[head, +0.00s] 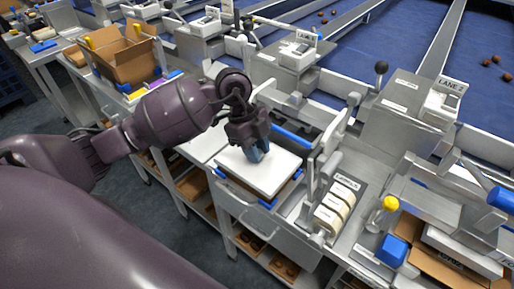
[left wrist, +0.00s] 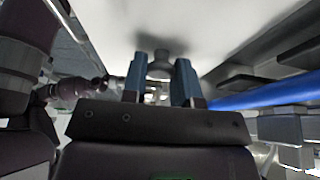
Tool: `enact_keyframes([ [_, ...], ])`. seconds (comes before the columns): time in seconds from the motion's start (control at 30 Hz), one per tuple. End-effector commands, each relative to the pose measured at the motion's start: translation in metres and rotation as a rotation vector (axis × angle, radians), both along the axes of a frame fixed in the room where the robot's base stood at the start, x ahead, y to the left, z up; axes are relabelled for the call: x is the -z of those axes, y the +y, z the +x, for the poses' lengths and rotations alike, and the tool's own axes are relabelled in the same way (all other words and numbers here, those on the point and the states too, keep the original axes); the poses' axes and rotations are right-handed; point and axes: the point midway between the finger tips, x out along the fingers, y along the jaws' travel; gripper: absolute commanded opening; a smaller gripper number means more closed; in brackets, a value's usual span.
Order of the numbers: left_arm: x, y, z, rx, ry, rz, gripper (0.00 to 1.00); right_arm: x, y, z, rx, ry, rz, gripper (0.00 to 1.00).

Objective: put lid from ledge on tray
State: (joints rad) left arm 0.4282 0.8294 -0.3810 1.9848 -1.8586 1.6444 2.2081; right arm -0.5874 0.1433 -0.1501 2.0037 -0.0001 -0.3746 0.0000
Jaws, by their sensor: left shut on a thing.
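The white lid (head: 278,172) is a flat rectangle over a tray on the bench in the head view. The tray's dark and brown edge with blue corner pieces (head: 268,203) shows just below the lid. I cannot tell whether the lid rests on it or hangs slightly above. My left gripper (head: 256,153) comes down on the lid's middle, its blue fingers shut on the lid's knob. In the left wrist view the fingers (left wrist: 161,85) flank the grey knob (left wrist: 160,64), under the pale lid surface (left wrist: 215,25). The tray's inside is hidden. My right gripper is out of view.
A yellow knob (head: 390,203) and a blue block (head: 393,251) are farther right. An open cardboard box (head: 128,62) stands at the back left.

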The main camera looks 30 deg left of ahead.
Motion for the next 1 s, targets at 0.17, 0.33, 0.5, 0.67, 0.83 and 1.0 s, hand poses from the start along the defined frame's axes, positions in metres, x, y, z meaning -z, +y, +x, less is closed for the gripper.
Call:
enact_keyframes([
  [0.17,-0.0002,0.0001,0.0000,0.000,0.000,0.000,0.05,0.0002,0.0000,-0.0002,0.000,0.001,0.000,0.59],
  [0.33,-0.0001,-0.0001,0.0000,0.000,-0.001,0.000,0.05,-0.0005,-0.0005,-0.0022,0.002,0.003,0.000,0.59],
  [0.5,0.0004,-0.0002,0.0000,0.001,-0.001,0.000,0.05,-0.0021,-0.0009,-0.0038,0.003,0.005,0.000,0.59],
  [0.67,0.0011,0.0000,0.0000,0.001,0.000,0.000,0.05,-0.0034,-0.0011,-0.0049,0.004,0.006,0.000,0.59],
  [0.83,0.0020,0.0001,0.0000,0.001,0.000,0.000,0.05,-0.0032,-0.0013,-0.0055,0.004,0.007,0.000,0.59],
  [1.0,0.0020,0.0001,0.0000,0.000,0.000,0.000,0.05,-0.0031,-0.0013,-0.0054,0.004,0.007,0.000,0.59],
])
